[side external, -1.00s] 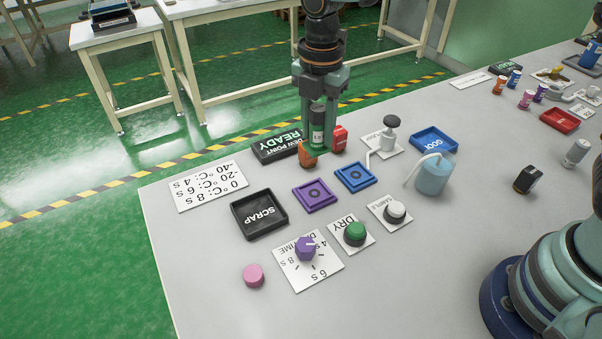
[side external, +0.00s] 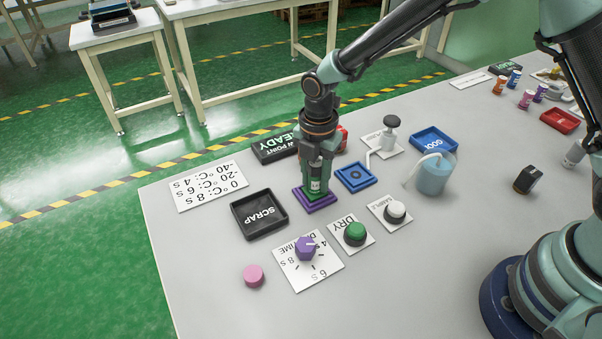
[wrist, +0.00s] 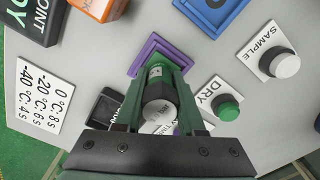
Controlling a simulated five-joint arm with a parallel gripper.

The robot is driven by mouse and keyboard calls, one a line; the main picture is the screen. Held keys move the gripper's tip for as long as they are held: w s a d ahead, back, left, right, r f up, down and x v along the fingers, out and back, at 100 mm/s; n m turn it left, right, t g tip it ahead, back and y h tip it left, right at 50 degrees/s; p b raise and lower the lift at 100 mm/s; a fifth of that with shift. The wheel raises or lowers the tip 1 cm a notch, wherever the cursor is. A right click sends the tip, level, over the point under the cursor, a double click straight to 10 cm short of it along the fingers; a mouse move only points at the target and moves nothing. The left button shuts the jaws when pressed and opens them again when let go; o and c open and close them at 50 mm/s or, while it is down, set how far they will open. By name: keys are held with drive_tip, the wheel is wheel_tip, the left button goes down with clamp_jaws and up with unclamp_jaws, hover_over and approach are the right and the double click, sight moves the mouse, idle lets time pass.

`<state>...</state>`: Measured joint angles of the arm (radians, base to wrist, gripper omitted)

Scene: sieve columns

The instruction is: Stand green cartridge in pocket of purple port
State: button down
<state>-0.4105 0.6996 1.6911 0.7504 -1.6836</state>
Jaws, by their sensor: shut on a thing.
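The green cartridge (side external: 315,185) is upright between the fingers of my gripper (side external: 315,188), which is shut on it. In the side view it is directly over the purple port (side external: 319,208), with its lower end at the port. The wrist view shows the cartridge's grey top (wrist: 159,113) and green labelled side (wrist: 155,76), with the purple port (wrist: 172,48) behind it. The fingers and cartridge hide the pocket, so I cannot tell whether the lower end is inside it.
A blue port (side external: 355,177) is just right of the purple one. A black SCRAP tray (side external: 259,214) is to the left. A purple dial (side external: 306,249), a green DRY button (side external: 355,234) and a white SAMPLE button (side external: 395,211) are in front. The READY box (side external: 274,147) is behind.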

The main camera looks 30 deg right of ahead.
drive_tip(key=shift+f, duration=0.15)
drive_tip(key=c, duration=0.5)
unclamp_jaws()
